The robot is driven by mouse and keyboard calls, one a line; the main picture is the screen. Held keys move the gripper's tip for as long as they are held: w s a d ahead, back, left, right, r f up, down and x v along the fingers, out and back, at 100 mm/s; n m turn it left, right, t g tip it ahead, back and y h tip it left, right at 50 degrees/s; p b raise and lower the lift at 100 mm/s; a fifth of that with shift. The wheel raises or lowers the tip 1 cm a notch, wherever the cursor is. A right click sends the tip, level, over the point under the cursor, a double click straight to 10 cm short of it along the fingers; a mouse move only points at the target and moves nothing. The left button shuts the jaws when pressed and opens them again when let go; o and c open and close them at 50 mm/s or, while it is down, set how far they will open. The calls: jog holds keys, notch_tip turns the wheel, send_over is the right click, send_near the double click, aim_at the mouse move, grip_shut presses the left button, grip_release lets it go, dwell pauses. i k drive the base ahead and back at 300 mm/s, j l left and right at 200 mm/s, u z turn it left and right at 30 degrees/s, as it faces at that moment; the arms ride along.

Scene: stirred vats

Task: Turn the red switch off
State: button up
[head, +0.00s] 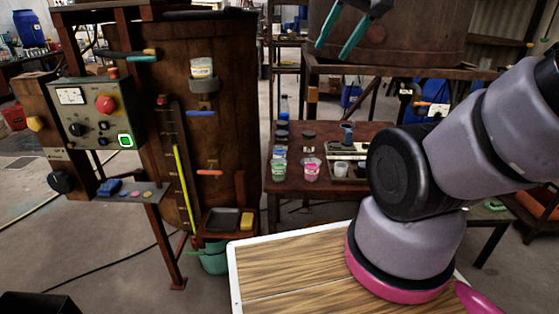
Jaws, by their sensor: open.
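A dial (70,96) and black knobs (76,129) share the panel. My gripper (332,51) shows at the top centre, with two teal fingers spread apart and nothing visible between them. It is far to the right of the switch, in front of another vat.
A small shelf (150,196) with a blue item juts out below the box. A tall vat (215,110) with coloured handles stands right of the box. A brown table (375,130) holds jars and a tray. Open floor lies at lower left, with a dark cable across it.

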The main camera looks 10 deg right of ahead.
aim_at(106, 106)
jog(key=i+j, duration=0.15)
jog(key=j, duration=0.2)
jog(key=i+j, duration=0.15)
jog(key=j, duration=0.2)
jog(key=i+j, duration=0.15)
jog(key=j, duration=0.2)
